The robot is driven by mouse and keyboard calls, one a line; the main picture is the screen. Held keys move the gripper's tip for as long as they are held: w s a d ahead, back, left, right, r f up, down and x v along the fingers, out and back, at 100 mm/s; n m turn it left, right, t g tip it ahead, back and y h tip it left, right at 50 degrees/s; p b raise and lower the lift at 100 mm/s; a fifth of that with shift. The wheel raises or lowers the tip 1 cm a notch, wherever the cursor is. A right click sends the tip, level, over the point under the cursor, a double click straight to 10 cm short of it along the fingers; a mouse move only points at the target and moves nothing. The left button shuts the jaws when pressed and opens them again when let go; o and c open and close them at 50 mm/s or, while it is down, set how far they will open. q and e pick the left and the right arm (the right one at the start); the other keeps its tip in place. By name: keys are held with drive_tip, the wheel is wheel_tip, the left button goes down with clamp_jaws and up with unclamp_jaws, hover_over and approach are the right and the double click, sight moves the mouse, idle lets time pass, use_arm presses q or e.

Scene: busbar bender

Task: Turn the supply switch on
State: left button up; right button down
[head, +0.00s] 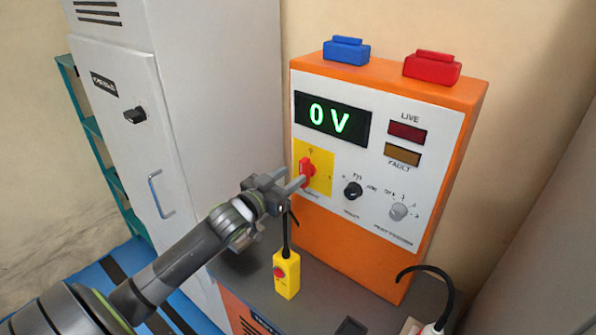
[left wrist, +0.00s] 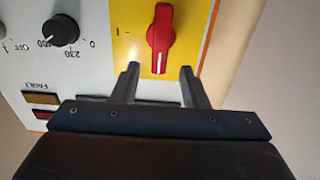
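The supply switch is a red rotary handle (head: 306,171) on a yellow plate (head: 322,158) at the left of the orange supply box's front panel. In the left wrist view, the red handle (left wrist: 160,38) stands upright in the picture, with a mark on the plate to its left. My left gripper (head: 298,184) is at the switch in the head view. In the left wrist view, my left gripper (left wrist: 158,78) is open, its fingers apart and the handle just beyond and between the tips. No contact shows. My right gripper is in no view.
The display (head: 332,119) reads 0 V. The LIVE (head: 407,132) and FAULT (head: 402,155) lamps look dark. A black knob (head: 353,191) and a grey knob (head: 398,211) sit right of the switch. A yellow pendant (head: 287,274) with a red button stands below the gripper.

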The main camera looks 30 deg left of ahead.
sight(301, 169)
use_arm(q)
drive_tip(key=shift+w+d, duration=0.2)
drive_tip(key=shift+w, duration=1.8)
clamp_jaws()
